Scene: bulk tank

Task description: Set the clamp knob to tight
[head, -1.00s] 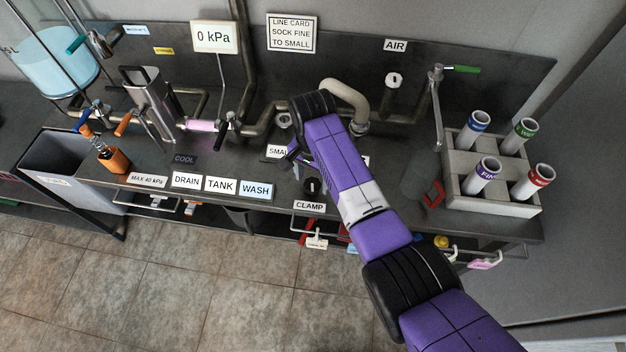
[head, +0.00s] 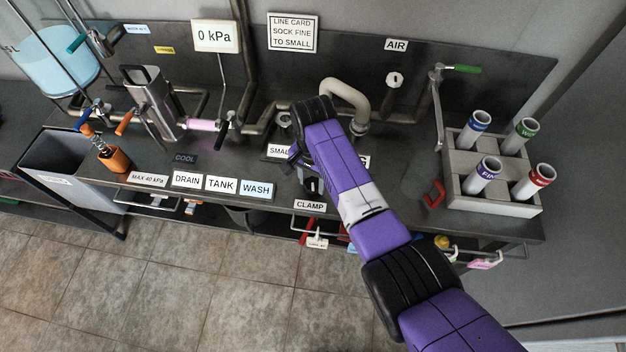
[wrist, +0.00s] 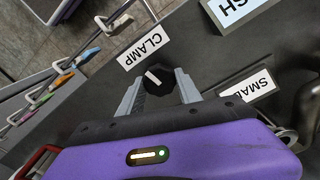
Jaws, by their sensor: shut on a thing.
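The clamp knob (wrist: 156,78) is a round black knob with a white pointer line. It sits on the dark panel behind the CLAMP label (wrist: 142,52), which also shows in the head view (head: 310,205). In the wrist view, the grey fingers of my gripper (wrist: 157,90) stand on both sides of the knob and are shut on it. The white line slants across the knob's top. I see no tight or loose marking beside it. In the head view, my purple arm partly covers the knob (head: 313,188).
The SMALL label (wrist: 248,88) lies close to the knob. DRAIN, TANK and WASH (head: 257,190) labels line the front edge to the left. A grey rack (head: 463,184) with several labelled tubes stands right of my arm. A curved pipe (head: 347,92) rises behind my wrist.

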